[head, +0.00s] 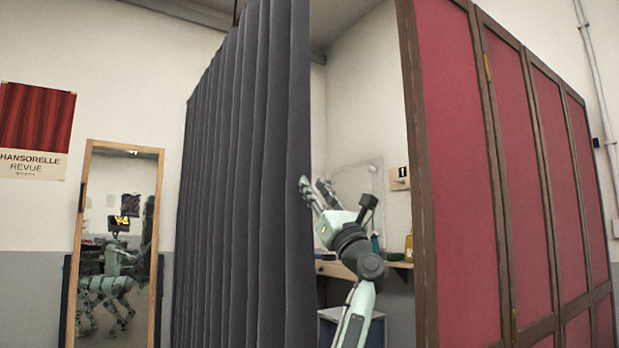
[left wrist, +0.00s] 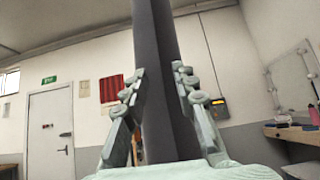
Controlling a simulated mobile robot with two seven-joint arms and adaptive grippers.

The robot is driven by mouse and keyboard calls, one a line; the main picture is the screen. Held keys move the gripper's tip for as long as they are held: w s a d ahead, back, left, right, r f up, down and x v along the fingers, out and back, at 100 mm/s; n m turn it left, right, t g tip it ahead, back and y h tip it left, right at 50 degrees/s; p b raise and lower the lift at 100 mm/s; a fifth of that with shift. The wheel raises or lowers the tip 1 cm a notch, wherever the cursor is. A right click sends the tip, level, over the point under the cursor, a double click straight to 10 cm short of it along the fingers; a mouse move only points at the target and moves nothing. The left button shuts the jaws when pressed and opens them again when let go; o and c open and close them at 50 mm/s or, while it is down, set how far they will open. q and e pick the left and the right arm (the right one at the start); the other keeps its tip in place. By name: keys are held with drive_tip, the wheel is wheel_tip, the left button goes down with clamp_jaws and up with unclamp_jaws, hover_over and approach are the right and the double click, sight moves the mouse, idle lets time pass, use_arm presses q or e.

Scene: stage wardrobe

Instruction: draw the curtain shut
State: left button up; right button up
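The dark grey pleated curtain (head: 240,190) hangs in folds across the left and middle of the head view. Its free edge is near the middle, with an open gap between it and the red folding screen (head: 455,170). My left gripper (head: 311,182) is at this free edge, one finger over the cloth and the other on the gap side. In the left wrist view its fingers (left wrist: 157,74) are spread apart, and the curtain edge (left wrist: 158,50) stands upright between or just beyond them. I cannot tell whether they touch the cloth. My right gripper is out of view.
Through the gap show a wooden counter (head: 335,269) with small items and a yellow bottle (head: 409,248). A framed mirror (head: 112,250) and a red poster (head: 36,130) are at the left. The left wrist view shows a white door (left wrist: 50,135).

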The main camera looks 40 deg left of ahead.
use_arm(q)
drive_tip(key=x, duration=0.3)
drive_tip(key=shift+w+a+r, duration=0.2)
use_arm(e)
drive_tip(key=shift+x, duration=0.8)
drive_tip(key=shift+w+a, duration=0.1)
use_arm(q)
clamp_jaws()
